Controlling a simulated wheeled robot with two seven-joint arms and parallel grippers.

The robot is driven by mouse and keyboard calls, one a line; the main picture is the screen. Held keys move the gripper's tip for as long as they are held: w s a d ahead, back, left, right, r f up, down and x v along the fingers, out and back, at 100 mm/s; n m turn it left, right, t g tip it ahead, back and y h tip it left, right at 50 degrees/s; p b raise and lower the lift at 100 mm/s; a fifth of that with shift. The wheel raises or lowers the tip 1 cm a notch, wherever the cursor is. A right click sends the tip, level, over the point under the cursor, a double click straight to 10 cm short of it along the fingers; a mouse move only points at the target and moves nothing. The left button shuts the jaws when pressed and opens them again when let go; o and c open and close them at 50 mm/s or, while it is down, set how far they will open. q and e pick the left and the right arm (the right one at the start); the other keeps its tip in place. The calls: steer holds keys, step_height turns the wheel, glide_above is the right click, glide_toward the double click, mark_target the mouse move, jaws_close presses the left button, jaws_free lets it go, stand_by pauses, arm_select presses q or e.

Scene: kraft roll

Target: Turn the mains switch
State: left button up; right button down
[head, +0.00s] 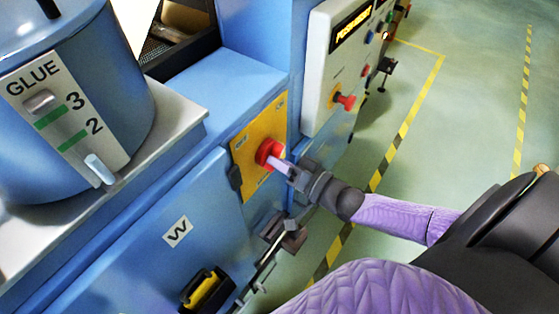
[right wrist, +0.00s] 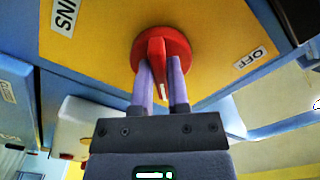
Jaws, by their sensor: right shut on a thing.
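The mains switch (head: 269,152) is a red round knob on a yellow plate (head: 243,148) on the side of the blue machine. In the right wrist view the red switch (right wrist: 161,50) shows a raised handle bar, with an "OFF" label to its right on the yellow plate. My right gripper (head: 281,164) reaches the switch from the right. In the right wrist view its two purple fingers (right wrist: 160,75) are shut on the red handle, one on each side. My left gripper is not in view.
A grey control panel (head: 335,65) with another red knob (head: 345,101) stands right of the switch. A blue glue tank (head: 75,95) is at the left. A black and yellow latch (head: 205,291) is below. Yellow-black floor tape (head: 405,115) borders open green floor.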

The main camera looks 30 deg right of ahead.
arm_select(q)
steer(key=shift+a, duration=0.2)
arm_select(e)
steer(key=c, duration=0.6)
jaws_free()
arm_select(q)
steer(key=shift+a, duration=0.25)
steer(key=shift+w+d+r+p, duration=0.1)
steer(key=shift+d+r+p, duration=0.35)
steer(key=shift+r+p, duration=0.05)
arm_select(e)
steer(key=v, duration=1)
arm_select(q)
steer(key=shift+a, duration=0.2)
